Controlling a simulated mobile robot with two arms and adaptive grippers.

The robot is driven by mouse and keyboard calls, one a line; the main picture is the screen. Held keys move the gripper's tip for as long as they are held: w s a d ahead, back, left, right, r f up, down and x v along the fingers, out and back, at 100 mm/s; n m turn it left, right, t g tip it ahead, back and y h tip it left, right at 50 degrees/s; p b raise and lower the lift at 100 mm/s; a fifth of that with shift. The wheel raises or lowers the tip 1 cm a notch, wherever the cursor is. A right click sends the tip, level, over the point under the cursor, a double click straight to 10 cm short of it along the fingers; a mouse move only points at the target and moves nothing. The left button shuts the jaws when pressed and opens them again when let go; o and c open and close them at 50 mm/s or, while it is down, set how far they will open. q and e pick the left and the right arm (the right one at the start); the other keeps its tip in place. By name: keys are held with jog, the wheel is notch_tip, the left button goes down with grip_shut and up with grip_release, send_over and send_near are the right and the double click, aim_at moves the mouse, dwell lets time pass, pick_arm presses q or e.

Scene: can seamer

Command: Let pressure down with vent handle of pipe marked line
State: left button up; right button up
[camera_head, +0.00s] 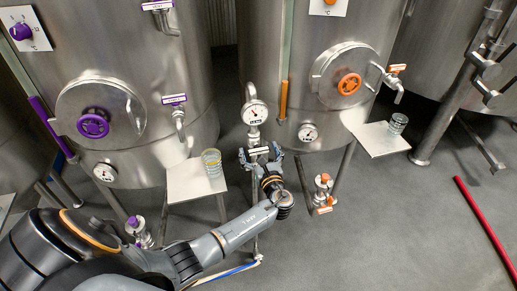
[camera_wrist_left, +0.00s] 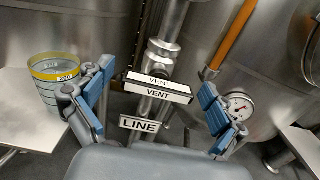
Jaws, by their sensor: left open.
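The vent handle (camera_wrist_left: 158,88) carries white VENT labels and sits on a steel pipe (camera_wrist_left: 163,48) in the left wrist view. A LINE tag (camera_wrist_left: 139,124) hangs on the pipe just below it. In the head view the handle's label (camera_head: 258,151) shows small below a pressure gauge (camera_head: 255,112), whose reading is too small to tell. My left gripper (camera_head: 261,155) is open around the handle's area. In the left wrist view its blue fingers (camera_wrist_left: 158,80) stand either side of the handle, with gaps visible. My right gripper is not in view.
A glass with a yellow band (camera_wrist_left: 55,82) stands on a steel shelf (camera_head: 181,189) left of the gripper. An orange bar (camera_head: 283,101) and a tank gauge (camera_head: 308,132) are close on the right. Steel tanks (camera_head: 250,60) stand behind. A red pole (camera_head: 487,232) crosses the floor at right.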

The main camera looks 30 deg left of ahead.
pick_arm(q)
jog(key=c, duration=1.2)
jog(key=shift+n+b, duration=0.3)
jog(key=shift+b, duration=0.05)
jog(key=n+b, duration=0.3)
jog(key=n, duration=0.1)
jog(key=shift+s+f+b, duration=0.1)
jog(key=shift+f+b, duration=0.1)
jog(key=shift+b, duration=0.15)
jog(key=n+b, duration=0.2)
jog(key=n, duration=0.1)
jog(key=shift+a, duration=0.1)
jog(key=shift+r+n+b, duration=0.15)
jog(key=shift+n+b, duration=0.45)
jog(key=shift+b, duration=0.05)
jog(key=o, duration=1.2)
